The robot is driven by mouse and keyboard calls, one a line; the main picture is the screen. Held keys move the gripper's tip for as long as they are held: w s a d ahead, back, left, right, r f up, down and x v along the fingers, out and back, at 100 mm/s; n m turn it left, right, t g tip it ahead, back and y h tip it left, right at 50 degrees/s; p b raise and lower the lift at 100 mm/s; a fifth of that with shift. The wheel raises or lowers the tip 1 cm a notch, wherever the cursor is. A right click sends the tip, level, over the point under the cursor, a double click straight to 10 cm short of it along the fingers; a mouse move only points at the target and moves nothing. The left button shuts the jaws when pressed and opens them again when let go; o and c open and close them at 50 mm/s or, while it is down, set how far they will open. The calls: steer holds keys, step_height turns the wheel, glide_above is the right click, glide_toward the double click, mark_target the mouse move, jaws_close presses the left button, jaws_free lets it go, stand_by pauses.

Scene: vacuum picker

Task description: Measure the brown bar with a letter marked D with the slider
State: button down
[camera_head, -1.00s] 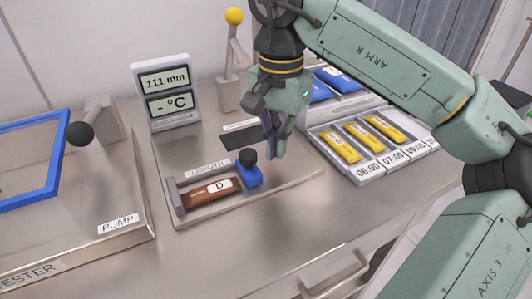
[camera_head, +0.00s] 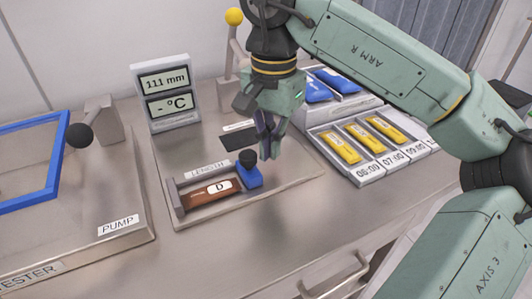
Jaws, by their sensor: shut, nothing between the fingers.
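The brown bar marked D (camera_head: 203,194) lies in the length gauge's channel (camera_head: 178,212), behind which stands the LENGTH label. The blue slider (camera_head: 250,177) with a black knob (camera_head: 248,158) sits at the bar's right end, and no gap shows between them. The display (camera_head: 166,93) reads 111 mm above and "- °C" below. My gripper (camera_head: 268,152) points down just right of the slider's knob, with its fingers shut and empty. It looks apart from the slider, though the depth between them is hard to tell.
A tray of yellow packs (camera_head: 362,145) stands at the right, with blue packs (camera_head: 329,84) behind it. A yellow-knobbed lever (camera_head: 234,16) stands at the back. A blue frame (camera_head: 62,155) and black ball handle (camera_head: 79,135) are at left. The front table strip is clear.

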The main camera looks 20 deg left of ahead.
steer(key=shift+s+a, duration=0.55)
steer(key=shift+s, duration=0.2)
stand_by(2.9)
steer(key=shift+w, duration=0.1)
steer(key=shift+w+d+r, duration=0.1)
steer(key=shift+w+d, duration=0.55)
steer(key=shift+w, duration=0.1)
step_height(320, 180, up, 8)
steer(key=p, duration=0.6)
steer(key=shift+p, duration=0.35)
stand_by(0.4)
